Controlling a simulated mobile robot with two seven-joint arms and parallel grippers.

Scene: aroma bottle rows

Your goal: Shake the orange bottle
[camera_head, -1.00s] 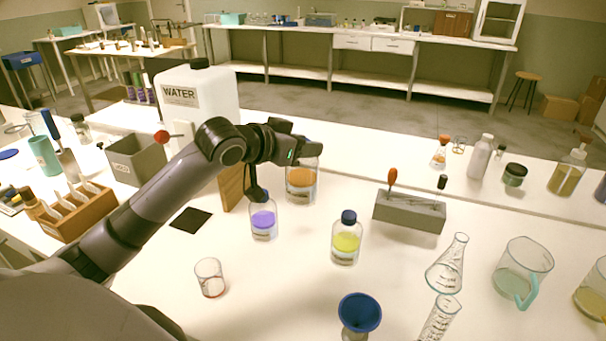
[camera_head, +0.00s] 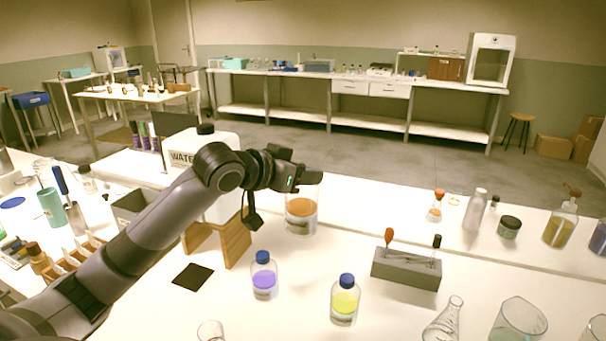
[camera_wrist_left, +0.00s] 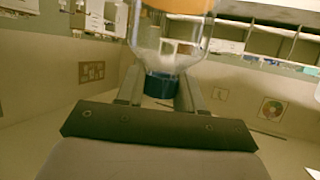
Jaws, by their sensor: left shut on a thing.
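The orange bottle (camera_head: 301,212) is clear glass with orange liquid. It hangs roughly upright below my left gripper (camera_head: 306,180) in the head view, and its top is hidden by the gripper. In the left wrist view the bottle (camera_wrist_left: 168,48) has a dark blue cap, with my two fingers (camera_wrist_left: 160,92) on either side of its cap end. My left gripper is shut on it. Its height above the table is hard to judge. My right gripper is not in view.
A purple bottle (camera_head: 264,277) and a yellow bottle (camera_head: 344,301) stand in front on the white table. A wooden stand (camera_head: 236,240) and the water container (camera_head: 214,150) are left of the orange bottle. A grey rack (camera_head: 406,270) stands at right. Glassware fills the front right.

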